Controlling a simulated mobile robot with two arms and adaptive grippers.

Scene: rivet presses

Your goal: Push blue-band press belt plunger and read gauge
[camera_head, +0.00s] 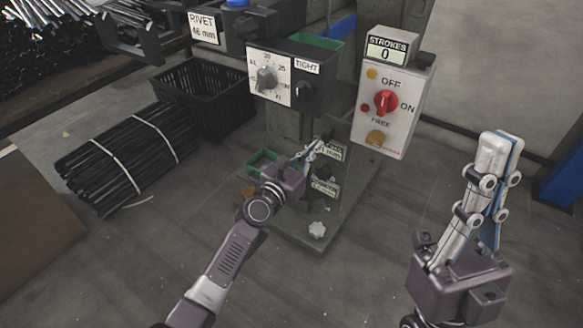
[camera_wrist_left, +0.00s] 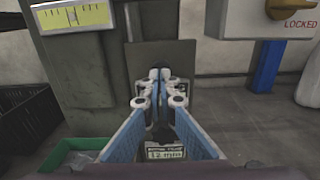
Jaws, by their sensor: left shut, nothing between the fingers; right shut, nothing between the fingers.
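The press (camera_head: 292,120) stands at centre in the head view. A white plate with a numbered dial and grey knob (camera_head: 265,80) is on its front, beside a black box marked TIGHT (camera_head: 308,92). I cannot tell for certain which part is the belt plunger. A yellow scale gauge (camera_wrist_left: 75,16) shows at upper left in the left wrist view; its reading is too small to read. My left gripper (camera_head: 314,146) is shut and empty, low before the press column (camera_wrist_left: 75,85), below the dial. My right gripper (camera_head: 502,142) is shut and empty, pointing up at the right, away from the press.
A control box (camera_head: 392,110) has a red OFF/ON switch and a STROKES counter (camera_head: 388,50) showing 0. A black crate (camera_head: 205,95) and bundled black rods (camera_head: 125,155) lie left. A green bin (camera_wrist_left: 70,150) and small labels sit low by the column. Floor is open in front.

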